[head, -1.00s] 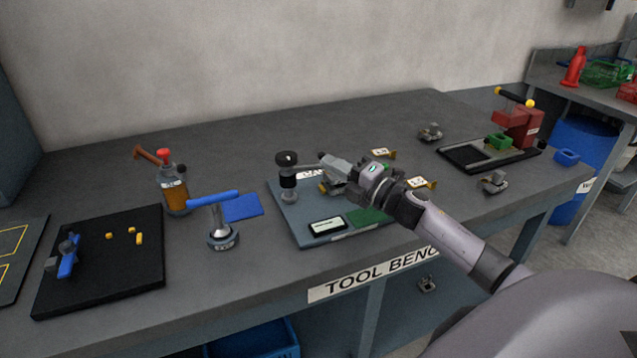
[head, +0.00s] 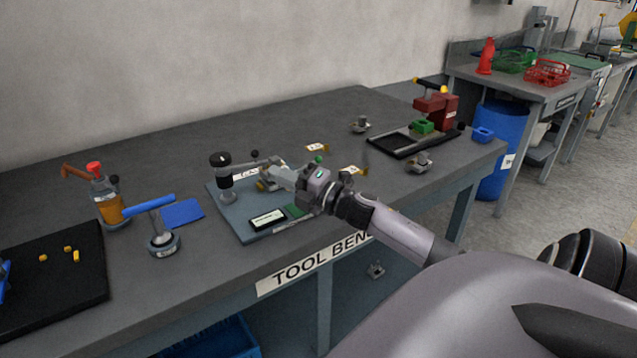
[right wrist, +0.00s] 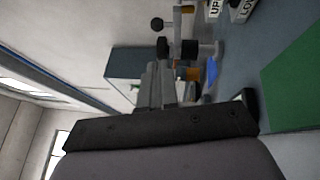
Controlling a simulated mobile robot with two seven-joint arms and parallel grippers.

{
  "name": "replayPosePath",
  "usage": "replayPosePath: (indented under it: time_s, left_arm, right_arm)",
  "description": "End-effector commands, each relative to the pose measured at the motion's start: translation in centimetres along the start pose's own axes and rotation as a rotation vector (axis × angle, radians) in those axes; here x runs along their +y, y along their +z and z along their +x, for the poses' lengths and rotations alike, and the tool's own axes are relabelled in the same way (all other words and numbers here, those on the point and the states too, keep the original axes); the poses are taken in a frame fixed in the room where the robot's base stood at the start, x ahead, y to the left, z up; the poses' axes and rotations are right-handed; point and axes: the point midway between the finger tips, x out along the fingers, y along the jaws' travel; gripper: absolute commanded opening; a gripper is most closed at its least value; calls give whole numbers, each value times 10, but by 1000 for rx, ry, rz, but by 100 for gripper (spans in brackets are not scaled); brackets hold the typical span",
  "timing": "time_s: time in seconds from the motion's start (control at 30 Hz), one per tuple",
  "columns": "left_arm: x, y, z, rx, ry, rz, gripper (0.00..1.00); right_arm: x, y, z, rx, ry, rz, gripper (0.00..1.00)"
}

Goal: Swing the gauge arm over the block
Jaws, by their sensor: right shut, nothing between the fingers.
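The gauge stand (head: 222,174), a post with a black round head, is on the left part of a blue-grey plate (head: 235,226). Its thin arm (head: 242,167) points right, ending near a dark knob (head: 255,153). My right gripper (head: 270,174) is shut and empty, just right of the post and close to the arm's end; I cannot tell if they touch. A small brass-coloured piece (head: 263,186), perhaps the block, is mostly hidden under the gripper. The right wrist view shows the closed fingers (right wrist: 160,85) and a dark knob (right wrist: 157,24) beyond. My left gripper is out of view.
A display (head: 268,219) and green pad (head: 297,211) lie on the plate's front. A red press (head: 436,110) is at right.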

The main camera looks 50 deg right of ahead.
Motion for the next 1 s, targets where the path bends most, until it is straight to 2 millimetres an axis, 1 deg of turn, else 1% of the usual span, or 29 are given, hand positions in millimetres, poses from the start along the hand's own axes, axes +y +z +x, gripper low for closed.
replayPosePath:
  time_s: [0.03, 0.3, 0.5, 0.7, 1.0]
  left_arm:
    - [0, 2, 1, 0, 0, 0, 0]
    - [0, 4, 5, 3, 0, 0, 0]
    - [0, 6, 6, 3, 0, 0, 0]
    - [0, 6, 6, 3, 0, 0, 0]
    - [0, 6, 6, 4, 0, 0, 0]
  right_arm:
    - [-2, 0, -9, 2, -3, -1, 0]
    - [-3, 4, -47, 1, -3, 1, 0]
    - [-2, 6, -70, 0, -2, 2, 0]
    - [-1, 8, -80, 0, 0, 0, 0]
    - [-1, 8, -82, 0, 0, 0, 0]
